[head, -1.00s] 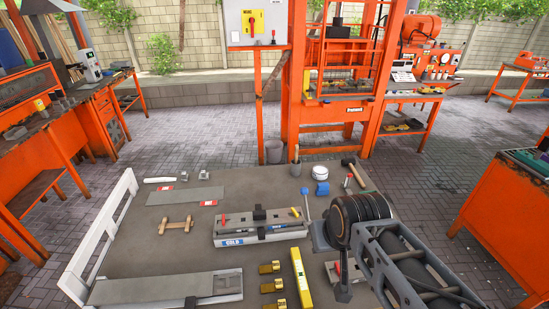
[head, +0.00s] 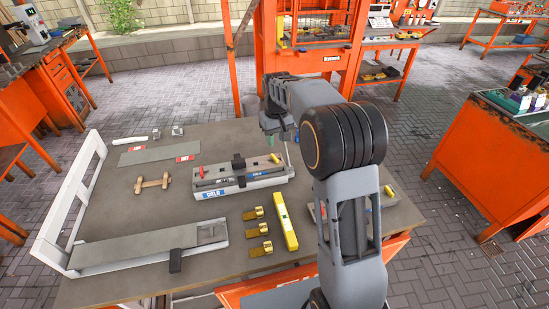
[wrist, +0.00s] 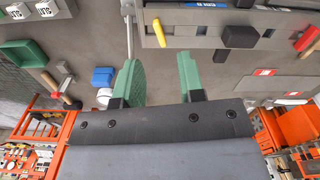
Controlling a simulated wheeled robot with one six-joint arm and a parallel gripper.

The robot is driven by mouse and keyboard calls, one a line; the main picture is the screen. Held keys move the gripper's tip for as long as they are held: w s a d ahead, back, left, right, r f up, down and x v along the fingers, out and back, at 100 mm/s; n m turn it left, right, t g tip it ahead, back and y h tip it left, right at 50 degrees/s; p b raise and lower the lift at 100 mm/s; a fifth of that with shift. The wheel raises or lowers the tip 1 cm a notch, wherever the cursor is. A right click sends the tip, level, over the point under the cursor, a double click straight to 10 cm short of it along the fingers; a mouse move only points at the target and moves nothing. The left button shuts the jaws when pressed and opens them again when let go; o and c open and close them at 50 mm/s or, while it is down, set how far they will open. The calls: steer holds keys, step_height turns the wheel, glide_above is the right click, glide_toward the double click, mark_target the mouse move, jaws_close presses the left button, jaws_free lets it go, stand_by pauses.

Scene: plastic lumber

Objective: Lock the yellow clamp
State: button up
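The yellow clamp handle (head: 275,158) sits at the right end of a grey mould (head: 235,182) with a blue "COLD" label. In the wrist view the yellow handle (wrist: 159,32) points toward me, beyond my fingertips. A red clamp handle (head: 201,172) is at the mould's other end, with a black block (head: 238,163) between them. A thin metal rod (wrist: 129,32) stands at the mould's end; its tip is hidden behind my left finger in the wrist view. My gripper (wrist: 160,75) has green fingers spread apart with nothing between them. It hangs above and behind the mould's right end (head: 281,131).
Brass pieces (head: 256,230) and a yellow level (head: 286,221) lie in front of the mould. A blue block (wrist: 103,77) and a hammer (wrist: 63,92) lie behind. White rails (head: 70,190) edge the table's left.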

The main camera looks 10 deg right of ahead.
mark_target(275, 157)
steer(key=w+r+n, duration=0.1)
steer(key=w+r, duration=0.2)
steer(key=shift+n, duration=0.3)
steer(key=f, duration=0.4)
steer(key=f+p, duration=0.1)
steer(key=f, duration=0.8)
steer(key=shift+s+f+p, duration=0.1)
steer(key=shift+s+p, duration=0.2)
jaws_close()
